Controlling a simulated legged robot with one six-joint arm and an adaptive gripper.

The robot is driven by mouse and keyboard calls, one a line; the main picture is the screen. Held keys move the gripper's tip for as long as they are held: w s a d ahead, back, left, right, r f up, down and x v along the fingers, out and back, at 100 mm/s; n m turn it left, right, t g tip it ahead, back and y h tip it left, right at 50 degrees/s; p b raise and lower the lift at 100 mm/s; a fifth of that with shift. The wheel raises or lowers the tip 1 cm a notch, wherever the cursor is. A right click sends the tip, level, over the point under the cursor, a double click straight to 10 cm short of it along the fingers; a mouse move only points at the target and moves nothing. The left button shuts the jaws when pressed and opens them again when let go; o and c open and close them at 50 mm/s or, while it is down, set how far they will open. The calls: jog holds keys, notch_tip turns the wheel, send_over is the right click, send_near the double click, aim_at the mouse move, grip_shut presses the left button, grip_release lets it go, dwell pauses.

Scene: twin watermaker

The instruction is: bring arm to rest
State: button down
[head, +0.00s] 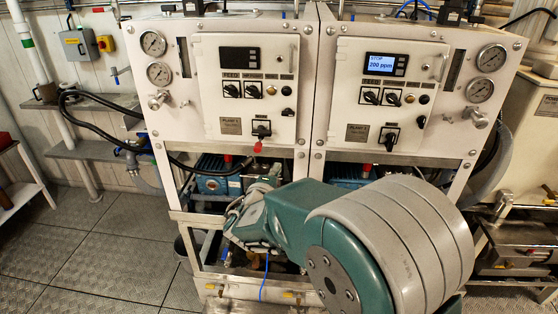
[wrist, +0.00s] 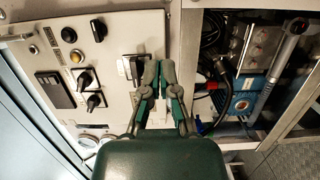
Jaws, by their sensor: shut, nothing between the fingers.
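My arm (head: 390,250) reaches from the lower right of the head view toward the lower part of the left panel. My gripper shows in the wrist view (wrist: 158,78), with its two grey fingertips together and nothing between them. In that view the fingertips overlap the edge of the white control panel (wrist: 110,30), beside a black rotary switch (wrist: 133,70). I cannot tell whether they touch it. In the head view the arm's wrist is in front of the open bay below the left panel, and the fingertips are hard to make out.
The left panel (head: 220,120) has a dark display; the right panel (head: 365,120) has a lit display reading 200 ppm. Blue pumps (head: 212,185) sit in the bays below. Gauges (head: 152,43) and a black hose (head: 85,118) are at the left. The tiled floor (head: 100,250) at left is clear.

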jog(key=s+d+r+m+g+h, duration=0.15)
jog(key=s+d+m+g, duration=0.35)
jog(key=s+d, duration=0.5)
jog(key=s+d+r+m+g+h, duration=0.1)
jog(key=s+d+m+g+h, duration=0.35)
jog(key=d, duration=0.85)
jog(key=s+a+f+m+g+y, duration=0.1)
jog(key=s+m+y, duration=0.5)
jog(key=s, duration=1.1)
jog(key=a+g+y, duration=0.1)
jog(key=y, duration=0.3)
jog(key=shift+s+f, duration=0.2)
jog(key=shift+f, duration=0.15)
